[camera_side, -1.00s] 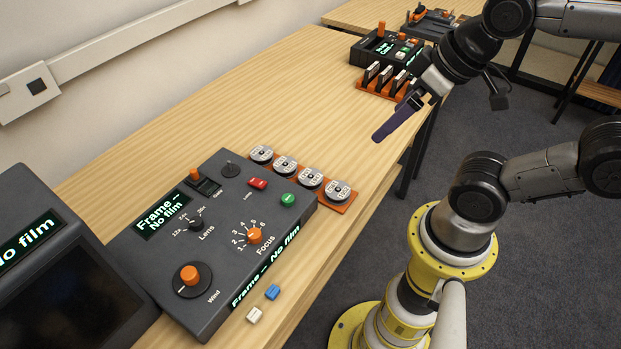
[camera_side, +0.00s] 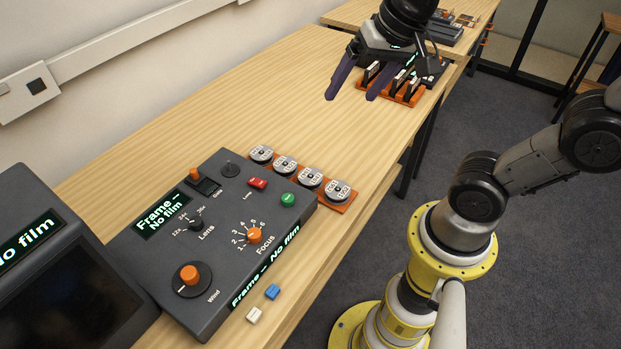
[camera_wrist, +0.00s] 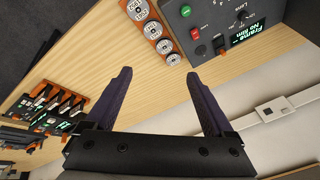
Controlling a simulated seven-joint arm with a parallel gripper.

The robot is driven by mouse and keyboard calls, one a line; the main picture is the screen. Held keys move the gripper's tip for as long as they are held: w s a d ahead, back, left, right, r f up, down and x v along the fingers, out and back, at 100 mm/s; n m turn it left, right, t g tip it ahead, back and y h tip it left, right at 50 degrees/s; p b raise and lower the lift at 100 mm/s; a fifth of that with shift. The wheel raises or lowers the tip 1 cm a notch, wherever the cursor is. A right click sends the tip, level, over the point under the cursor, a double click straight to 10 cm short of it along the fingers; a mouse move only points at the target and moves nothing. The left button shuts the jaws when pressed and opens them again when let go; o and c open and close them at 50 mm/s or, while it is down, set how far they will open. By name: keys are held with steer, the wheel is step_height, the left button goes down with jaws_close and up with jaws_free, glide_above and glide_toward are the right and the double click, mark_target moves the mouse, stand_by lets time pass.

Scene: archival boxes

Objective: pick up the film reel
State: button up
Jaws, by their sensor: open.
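Several round silver film reels sit in a row on an orange rack (camera_side: 351,203) at the console's far right edge. In the side view they include a far-left reel (camera_side: 261,154), a second reel (camera_side: 285,165), a third reel (camera_side: 310,178) and a near-right reel (camera_side: 338,190). The row also shows at the top of the wrist view, with one reel (camera_wrist: 153,30) near its middle. Which reel the task means, I cannot tell. My gripper (camera_side: 352,97) is open and empty, above the table beyond the reels. Its two dark purple fingers also show apart in the wrist view (camera_wrist: 160,78).
A dark console (camera_side: 220,240) with knobs and "No film" displays fills the near table. An orange rack with upright dark items (camera_side: 404,97) stands behind my gripper. The table between is clear.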

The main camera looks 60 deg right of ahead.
steer(key=w+d+f+m+g, duration=0.1)
steer(key=w+f+m+g, duration=0.25)
steer(key=w+f, duration=0.35)
steer(key=g, duration=0.1)
glide_above(311, 170)
step_height(311, 170, down, 6)
steer(key=shift+m, duration=0.45)
steer(key=f, duration=0.8)
steer(key=shift+s+a+f, duration=0.3)
steer(key=shift+s, duration=0.05)
steer(key=f, duration=0.4)
steer(key=shift+a, duration=0.4)
steer(key=shift+f, duration=0.65)
steer(key=c, duration=1.2)
steer(key=shift+o, duration=0.2)
steer(key=shift+r, duration=0.15)
